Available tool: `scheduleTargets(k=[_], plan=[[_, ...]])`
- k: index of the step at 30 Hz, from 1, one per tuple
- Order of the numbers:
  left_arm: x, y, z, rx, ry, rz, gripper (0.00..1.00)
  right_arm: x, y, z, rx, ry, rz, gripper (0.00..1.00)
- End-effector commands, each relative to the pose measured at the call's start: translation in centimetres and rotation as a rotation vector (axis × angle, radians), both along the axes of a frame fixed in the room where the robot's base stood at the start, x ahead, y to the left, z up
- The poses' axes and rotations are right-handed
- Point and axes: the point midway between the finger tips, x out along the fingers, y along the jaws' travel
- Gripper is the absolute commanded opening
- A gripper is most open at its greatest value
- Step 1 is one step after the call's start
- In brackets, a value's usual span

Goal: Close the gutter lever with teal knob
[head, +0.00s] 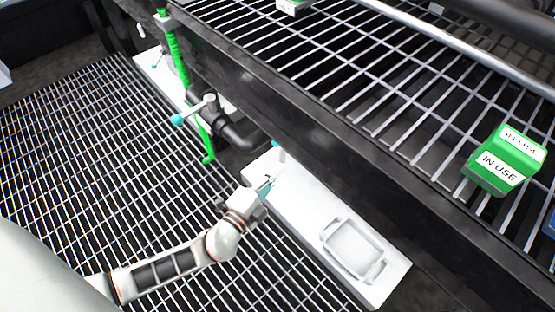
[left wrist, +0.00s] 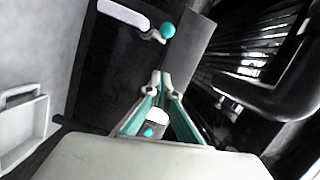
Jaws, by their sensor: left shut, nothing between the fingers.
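A teal knob (head: 276,144) shows just beyond the fingertips. In the left wrist view a teal knob (left wrist: 167,30) sits at the end of a short white lever (left wrist: 124,14), ahead of the fingertips and apart from them. Another teal knob (head: 177,119) is on a pale lever at the black pipe, further left. I cannot tell which lever is the gutter one. My right gripper is out of view.
A black pipe (head: 238,136) bends out near the gripper, below the dark shelf beam (head: 310,135). A green bar (head: 179,62) hangs by it. The white panel (head: 310,222) has a recessed handle frame. A green "IN USE" block (head: 497,175) sits on the upper rack.

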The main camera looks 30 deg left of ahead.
Motion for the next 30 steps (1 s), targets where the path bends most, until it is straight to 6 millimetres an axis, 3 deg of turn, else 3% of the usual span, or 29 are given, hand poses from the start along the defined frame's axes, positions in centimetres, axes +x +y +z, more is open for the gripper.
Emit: scheduleTargets(k=[13,21,30], plan=[[8.5,-1.0,-0.6,-0.002,0.002,0.001,0.0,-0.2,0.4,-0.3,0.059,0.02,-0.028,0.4],[9.5,2.2,-1.3,0.002,0.004,-0.001,0.0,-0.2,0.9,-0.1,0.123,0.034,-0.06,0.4],[9.8,2.8,-1.2,-0.001,0.002,0.0,0.0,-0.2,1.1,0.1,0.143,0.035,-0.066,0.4]])
